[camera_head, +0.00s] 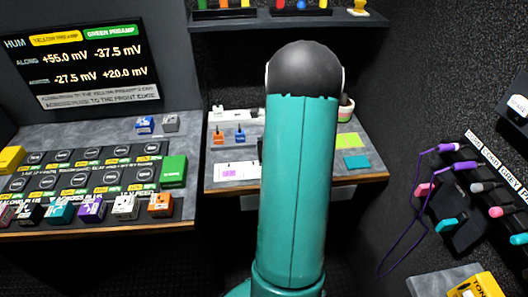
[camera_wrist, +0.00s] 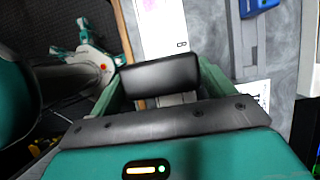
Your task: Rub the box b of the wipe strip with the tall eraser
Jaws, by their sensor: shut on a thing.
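My gripper (camera_wrist: 165,85) is shut on a black block, which looks like the tall eraser (camera_wrist: 160,73), in the wrist view. The block sits crosswise between the green fingers. A white strip with a purple patch, which looks like the wipe strip (camera_wrist: 164,42), lies just beyond the block. It also shows in the head view, near the counter's front edge (camera_head: 226,171). The box letters are too small to read, so I cannot tell which is box b. My arm hides the gripper and eraser in the head view. Contact between eraser and strip cannot be seen.
An orange block (camera_head: 219,139) and a blue block (camera_head: 239,137) stand behind the strip. Green (camera_head: 347,140) and teal (camera_head: 356,162) pads lie right of my arm. A shelf (camera_head: 230,22) hangs above. A rack with purple cable (camera_head: 400,235) stands at right.

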